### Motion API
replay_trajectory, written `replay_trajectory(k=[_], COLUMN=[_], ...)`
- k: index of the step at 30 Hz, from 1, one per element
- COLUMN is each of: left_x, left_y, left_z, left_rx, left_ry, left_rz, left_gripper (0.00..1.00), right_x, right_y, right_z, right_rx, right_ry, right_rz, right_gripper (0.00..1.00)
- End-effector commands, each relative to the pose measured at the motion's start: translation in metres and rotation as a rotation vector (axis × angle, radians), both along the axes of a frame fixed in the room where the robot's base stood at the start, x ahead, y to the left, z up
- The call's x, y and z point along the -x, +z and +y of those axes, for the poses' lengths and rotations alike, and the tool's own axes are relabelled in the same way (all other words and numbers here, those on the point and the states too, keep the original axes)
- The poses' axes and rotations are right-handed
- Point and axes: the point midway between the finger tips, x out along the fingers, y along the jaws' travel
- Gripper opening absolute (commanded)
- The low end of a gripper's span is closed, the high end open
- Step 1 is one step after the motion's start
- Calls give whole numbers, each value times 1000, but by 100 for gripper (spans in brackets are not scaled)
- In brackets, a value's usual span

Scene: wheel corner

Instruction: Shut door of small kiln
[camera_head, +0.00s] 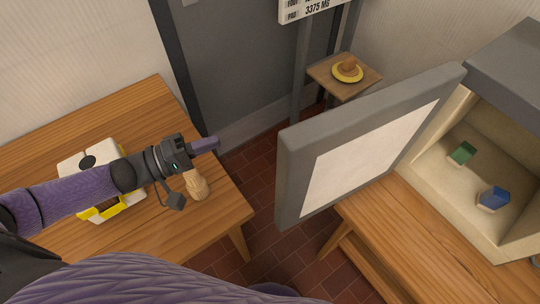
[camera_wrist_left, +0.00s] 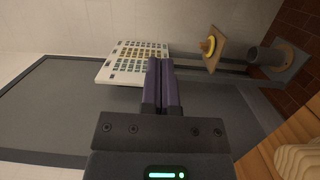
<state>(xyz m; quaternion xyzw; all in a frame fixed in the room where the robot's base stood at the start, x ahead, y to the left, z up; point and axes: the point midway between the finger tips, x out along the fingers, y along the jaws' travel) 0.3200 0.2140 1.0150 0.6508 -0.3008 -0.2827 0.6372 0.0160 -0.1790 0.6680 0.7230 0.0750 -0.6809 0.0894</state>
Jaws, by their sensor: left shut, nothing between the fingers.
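The small kiln (camera_head: 505,75) stands on a wooden table at the right in the head view. Its door (camera_head: 290,180) is wide open, sticking out to the left, with a grey frame and a pale inner panel. Inside the cream chamber lie a green block (camera_head: 463,153) and a blue block (camera_head: 493,198). My left gripper (camera_head: 212,144) is shut and empty, to the left of the door and apart from it. Its purple fingers (camera_wrist_left: 163,85) show closed together in the left wrist view. The kiln does not show there. My right gripper is in neither view.
A left wooden table (camera_head: 130,110) bears a white and yellow device (camera_head: 90,155) and a tan object (camera_head: 197,185) under my left wrist. A small wooden stand (camera_head: 325,75) holds a yellow dish (camera_head: 347,70). A sign (camera_wrist_left: 135,62) hangs before a grey door. Tiled floor is free between the tables.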

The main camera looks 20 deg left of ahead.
Motion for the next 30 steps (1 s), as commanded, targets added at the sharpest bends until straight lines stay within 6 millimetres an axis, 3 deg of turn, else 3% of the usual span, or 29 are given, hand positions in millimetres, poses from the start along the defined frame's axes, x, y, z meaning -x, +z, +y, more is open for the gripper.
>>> replay_trajectory(k=[1, 12, 17, 30], left_x=[0, 0, -5, -66], left_y=[-14, -81, -82, -81], left_z=[0, 0, -6, -75], left_rx=[0, 0, 1, 2], left_ry=[0, 0, -1, -1], left_rz=[3, 23, 21, 19], left_gripper=[0, 0, 0, 0], right_x=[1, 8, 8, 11], right_y=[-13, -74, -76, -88], right_z=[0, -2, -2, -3], right_rx=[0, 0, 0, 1], right_ry=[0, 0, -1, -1], right_rz=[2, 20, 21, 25], right_gripper=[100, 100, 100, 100])
